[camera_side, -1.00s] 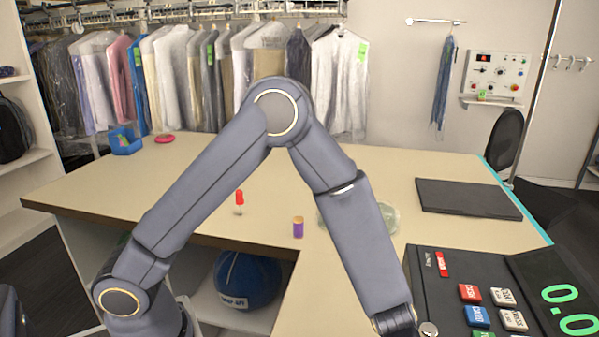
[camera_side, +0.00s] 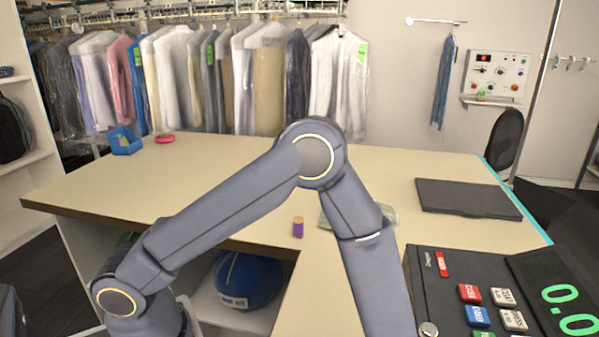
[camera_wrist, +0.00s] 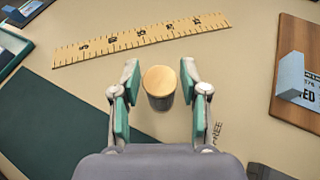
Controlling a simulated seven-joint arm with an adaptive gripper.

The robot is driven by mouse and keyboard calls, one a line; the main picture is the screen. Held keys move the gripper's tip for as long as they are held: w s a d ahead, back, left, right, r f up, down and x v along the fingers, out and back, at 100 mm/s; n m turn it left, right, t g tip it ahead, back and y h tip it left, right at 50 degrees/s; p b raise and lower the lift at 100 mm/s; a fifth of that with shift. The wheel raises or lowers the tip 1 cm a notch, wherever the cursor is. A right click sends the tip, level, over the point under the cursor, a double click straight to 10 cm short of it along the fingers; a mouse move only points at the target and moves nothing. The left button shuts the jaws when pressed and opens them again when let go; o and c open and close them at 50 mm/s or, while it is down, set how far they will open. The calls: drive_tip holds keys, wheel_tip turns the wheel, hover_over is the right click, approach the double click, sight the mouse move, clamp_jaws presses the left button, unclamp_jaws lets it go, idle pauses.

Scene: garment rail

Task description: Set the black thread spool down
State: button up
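The black thread spool (camera_wrist: 160,101) stands upright in the wrist view, with a round tan wooden top facing the camera and a dark side below it. My gripper (camera_wrist: 160,82) is open, with one finger on each side of the spool. A narrow gap shows between each fingertip and the spool, so the fingers do not appear to grip it. The spool's base looks to be at the tabletop, though contact is hard to see. In the side view my gripper and this spool are out of frame below.
In the wrist view, a wooden ruler (camera_wrist: 140,39) lies beyond the spool, a dark green mat (camera_wrist: 50,125) is left, and a brown board (camera_wrist: 296,70) with a grey-blue block is right. In the side view, a purple spool with an orange top (camera_side: 298,228) stands beside my arm.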

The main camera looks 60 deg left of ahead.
drive_tip(key=c, duration=0.7)
drive_tip(key=shift+o, duration=0.2)
drive_tip(key=shift+r, duration=0.1)
